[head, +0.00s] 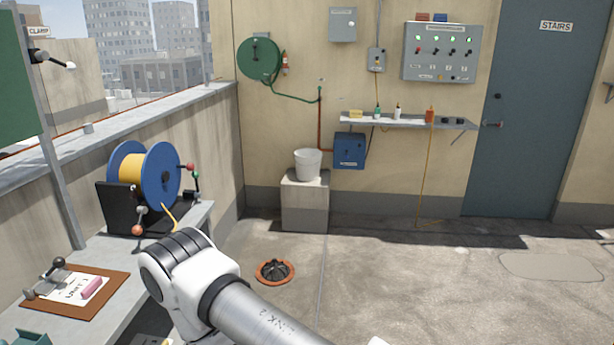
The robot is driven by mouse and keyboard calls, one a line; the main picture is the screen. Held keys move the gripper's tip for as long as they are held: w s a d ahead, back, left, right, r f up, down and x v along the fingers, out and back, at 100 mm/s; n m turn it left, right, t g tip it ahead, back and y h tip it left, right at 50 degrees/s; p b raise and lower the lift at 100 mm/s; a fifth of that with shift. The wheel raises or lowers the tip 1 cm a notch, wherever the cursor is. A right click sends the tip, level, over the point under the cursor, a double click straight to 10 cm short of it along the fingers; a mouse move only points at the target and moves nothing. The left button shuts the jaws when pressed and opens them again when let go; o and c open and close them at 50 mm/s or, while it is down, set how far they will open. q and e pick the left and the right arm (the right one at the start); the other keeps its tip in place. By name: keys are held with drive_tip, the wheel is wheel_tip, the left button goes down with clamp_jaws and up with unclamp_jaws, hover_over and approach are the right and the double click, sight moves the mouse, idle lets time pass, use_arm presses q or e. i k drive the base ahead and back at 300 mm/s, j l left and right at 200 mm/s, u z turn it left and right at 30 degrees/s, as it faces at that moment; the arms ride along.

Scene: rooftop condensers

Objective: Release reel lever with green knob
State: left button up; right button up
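The reel (160,172) has blue flanges and yellow cable and sits in a black stand (116,208) on the grey bench at left. Another lever with an orange-red knob (138,230) is at the stand's front. Neither gripper shows. One of my arm links crosses the bottom middle, in front of the bench's right end.
A clipboard (110,290) with paper and a pink block lies on the bench (200,222). A white bucket (307,164) stands on a concrete block. An orange-rimmed drain (275,271) is in the floor. A shelf (385,121) with bottles is on the wall. The floor at right is clear.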

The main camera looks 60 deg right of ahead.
sight(194, 175)
drive_tip(key=z, duration=0.35)
drive_tip(key=l+z, duration=0.15)
drive_tip(key=z, duration=0.25)
drive_tip(key=l+z, duration=0.1)
drive_tip(key=z, duration=0.25)
drive_tip(key=i+l+z, duration=0.15)
drive_tip(key=i+z, duration=0.6)
